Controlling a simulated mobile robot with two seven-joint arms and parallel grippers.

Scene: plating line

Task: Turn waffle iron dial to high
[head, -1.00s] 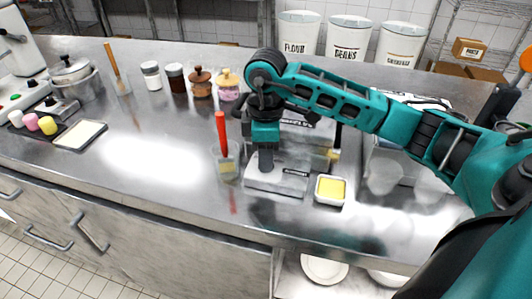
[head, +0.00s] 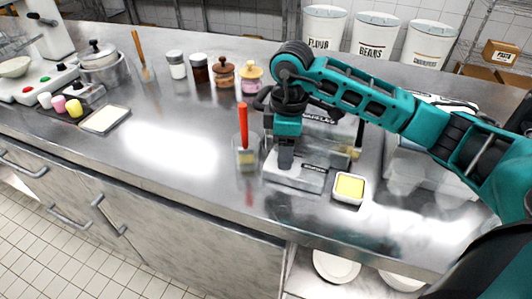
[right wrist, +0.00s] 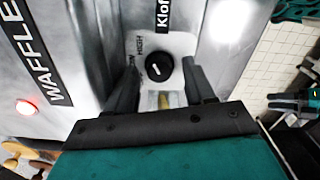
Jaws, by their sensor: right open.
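The waffle iron (head: 311,181) stands on the steel counter, its upper part largely hidden behind my right arm in the head view. Its black round dial (right wrist: 159,68) shows in the right wrist view on a pale plate marked HIGH, with a white pointer line on the knob. My right gripper (right wrist: 162,88) is open, with one finger on each side of the dial; I cannot tell whether they touch it. In the head view the right gripper (head: 286,158) points down at the iron's front. A teal and dark part (right wrist: 298,103), perhaps my left gripper, shows small at the right wrist view's edge.
A clear container with a red-handled brush (head: 243,128) stands just left of the iron. A small dish of yellow contents (head: 349,187) sits to its right. Jars (head: 223,75) stand behind. The counter's left front is clear.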

